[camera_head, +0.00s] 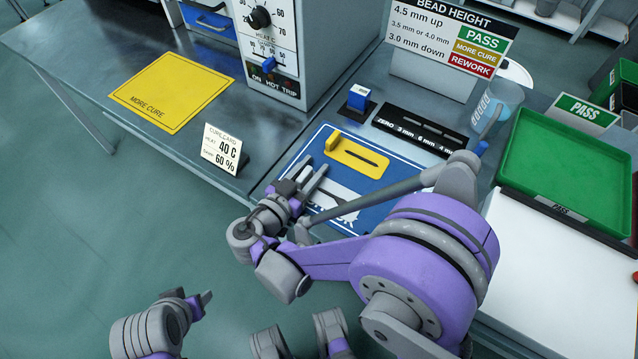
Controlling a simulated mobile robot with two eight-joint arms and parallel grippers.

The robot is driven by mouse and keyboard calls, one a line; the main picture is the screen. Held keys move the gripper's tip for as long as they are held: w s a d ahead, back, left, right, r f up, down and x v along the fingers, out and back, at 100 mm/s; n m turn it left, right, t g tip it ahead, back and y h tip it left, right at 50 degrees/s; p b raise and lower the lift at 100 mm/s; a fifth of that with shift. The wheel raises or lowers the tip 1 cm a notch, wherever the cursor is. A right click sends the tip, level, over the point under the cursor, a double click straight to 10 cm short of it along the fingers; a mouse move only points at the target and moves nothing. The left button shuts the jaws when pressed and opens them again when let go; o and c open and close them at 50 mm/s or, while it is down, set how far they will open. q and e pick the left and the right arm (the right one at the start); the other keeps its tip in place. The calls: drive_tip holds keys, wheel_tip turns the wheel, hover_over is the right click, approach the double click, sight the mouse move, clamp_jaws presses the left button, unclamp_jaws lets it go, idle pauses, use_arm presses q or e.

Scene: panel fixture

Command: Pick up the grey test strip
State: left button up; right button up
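I cannot make out a grey test strip for certain. A yellow block (357,153) on the blue mat (389,185) has a thin dark line along its top; I cannot tell whether this is a slot or a strip. My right gripper (310,174) is over the mat's left edge, just left of and nearer than the yellow block. Its two fingers are apart, with no object clearly seen between them. The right arm hides much of the mat's near part. My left gripper (206,298) is low at the lower left, away from the bench; its finger opening is not clear.
A dial box (275,45) stands behind, with a yellow MORE CURE mat (170,92) and a 40 C card (221,149) to the left. A black gauge block (420,130), a clear cup (497,105) and a green PASS tray (570,165) are to the right.

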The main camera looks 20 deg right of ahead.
clamp_jaws()
drive_tip(key=shift+w+d, duration=0.1)
idle(0.3)
